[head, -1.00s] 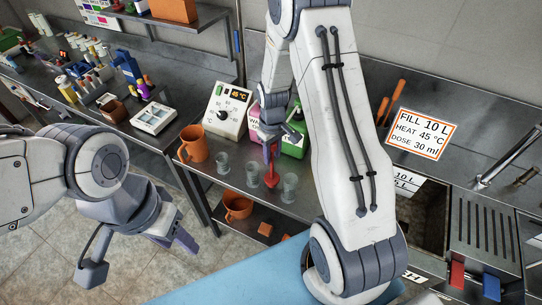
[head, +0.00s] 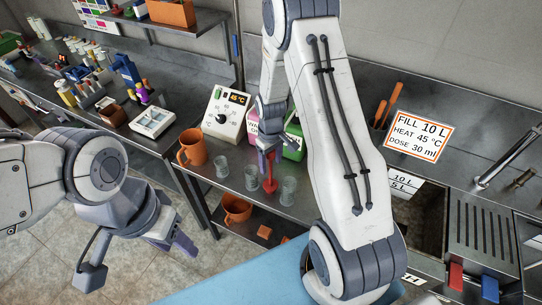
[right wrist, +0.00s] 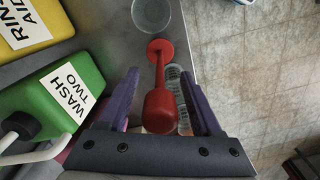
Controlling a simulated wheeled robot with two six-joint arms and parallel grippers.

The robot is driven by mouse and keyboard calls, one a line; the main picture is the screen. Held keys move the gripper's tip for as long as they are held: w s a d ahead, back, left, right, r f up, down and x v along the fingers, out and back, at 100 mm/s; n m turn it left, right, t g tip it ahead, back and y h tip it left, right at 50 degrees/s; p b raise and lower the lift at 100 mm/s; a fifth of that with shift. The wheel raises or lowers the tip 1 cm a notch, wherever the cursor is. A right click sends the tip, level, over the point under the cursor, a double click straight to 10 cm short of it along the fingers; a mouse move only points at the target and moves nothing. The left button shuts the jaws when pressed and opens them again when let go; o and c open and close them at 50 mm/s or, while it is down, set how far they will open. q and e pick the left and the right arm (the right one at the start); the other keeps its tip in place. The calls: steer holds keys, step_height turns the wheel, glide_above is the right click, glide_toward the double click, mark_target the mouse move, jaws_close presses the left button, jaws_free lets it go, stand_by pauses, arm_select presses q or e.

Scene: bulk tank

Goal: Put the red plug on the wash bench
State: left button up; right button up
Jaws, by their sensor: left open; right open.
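The red plug (head: 270,185) stands on a steel bench (head: 222,197) among clear glasses in the head view. In the right wrist view the red plug (right wrist: 160,108) has a thick near end, a thin stem and a round far end. My right gripper (head: 266,158) is above it, with its open purple fingers (right wrist: 160,92) on either side of the thick end. I see gaps between the fingers and the plug. My left gripper (head: 178,240) is open and empty in front of the benches, low at the left. I cannot tell which surface is named the wash bench.
Glasses (head: 288,190) stand close to the plug. An orange jug (head: 192,148), a temperature box (head: 226,115) and a green canister (head: 293,145) stand around it. A sink with a fill sign (head: 418,135) is on the right. A blue surface (head: 235,280) is in front.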

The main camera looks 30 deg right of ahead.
steer(key=shift+r+b, duration=0.3)
steer(key=shift+r, duration=0.05)
step_height(320, 180, up, 11)
steer(key=b, duration=0.3)
steer(key=shift+r, duration=0.1)
steer(key=s+a+r+n, duration=0.1)
steer(key=s+a+r, duration=0.35)
steer(key=a, duration=0.55)
steer(key=s+a+n, duration=0.1)
steer(key=s+a, duration=0.2)
steer(key=s, duration=0.3)
steer(key=s+a+r+n, duration=0.1)
steer(key=s+a, duration=0.2)
steer(key=s, duration=0.4)
steer(key=s+a+n+y, duration=0.1)
steer(key=s+a, duration=0.2)
steer(key=s, duration=0.3)
steer(key=shift+s+a+r, duration=0.15)
steer(key=shift+s+r, duration=0.2)
steer(key=shift+r, duration=0.05)
